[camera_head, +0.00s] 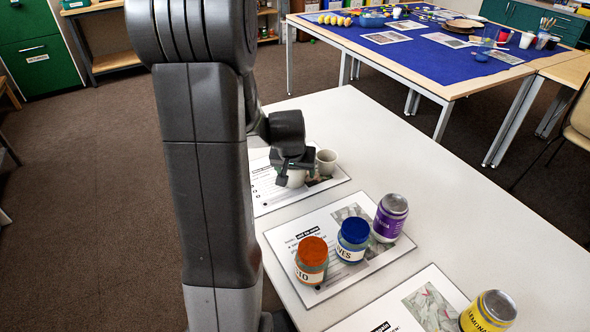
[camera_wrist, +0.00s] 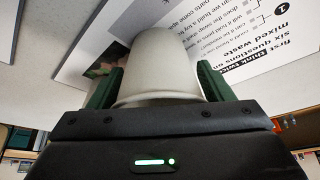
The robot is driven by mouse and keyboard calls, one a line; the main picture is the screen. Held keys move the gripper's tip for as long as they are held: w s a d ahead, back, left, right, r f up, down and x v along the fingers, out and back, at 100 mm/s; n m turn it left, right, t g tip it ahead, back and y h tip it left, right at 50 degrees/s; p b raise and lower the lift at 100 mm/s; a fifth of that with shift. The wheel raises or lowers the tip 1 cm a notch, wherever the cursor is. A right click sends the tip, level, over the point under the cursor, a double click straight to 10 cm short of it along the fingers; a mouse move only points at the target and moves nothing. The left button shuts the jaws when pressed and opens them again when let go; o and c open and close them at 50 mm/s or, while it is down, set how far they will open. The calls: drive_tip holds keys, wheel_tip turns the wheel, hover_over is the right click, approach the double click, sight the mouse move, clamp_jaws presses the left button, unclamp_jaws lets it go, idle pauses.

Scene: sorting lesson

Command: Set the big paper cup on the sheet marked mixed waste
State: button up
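A pale big paper cup (camera_head: 296,178) shows below my gripper (camera_head: 294,162) in the head view, over the mixed waste sheet (camera_head: 271,203). In the wrist view the cup (camera_wrist: 165,65) is between the two green fingers (camera_wrist: 160,88), rim toward the palm. The fingers seem to touch both sides near the rim, so my gripper looks shut on it. The sheet's printed heading "mixed waste" (camera_wrist: 270,33) is readable there. I cannot tell whether the cup's base touches the sheet.
Another pale cup (camera_head: 327,161) stands right beside my gripper. A middle sheet (camera_head: 285,237) holds an orange-lidded jar (camera_head: 311,261), a blue-lidded jar (camera_head: 353,238) and a purple can (camera_head: 390,218). A yellow can (camera_head: 488,313) is at the front right. The white table's right side (camera_head: 470,215) is clear.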

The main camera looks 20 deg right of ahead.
drive_tip(key=shift+o, duration=0.9)
drive_tip(key=shift+a+r, duration=0.1)
drive_tip(key=shift+r, duration=0.45)
drive_tip(key=p+v, duration=0.2)
drive_tip(key=v, duration=0.9)
drive_tip(key=shift+s, duration=0.2)
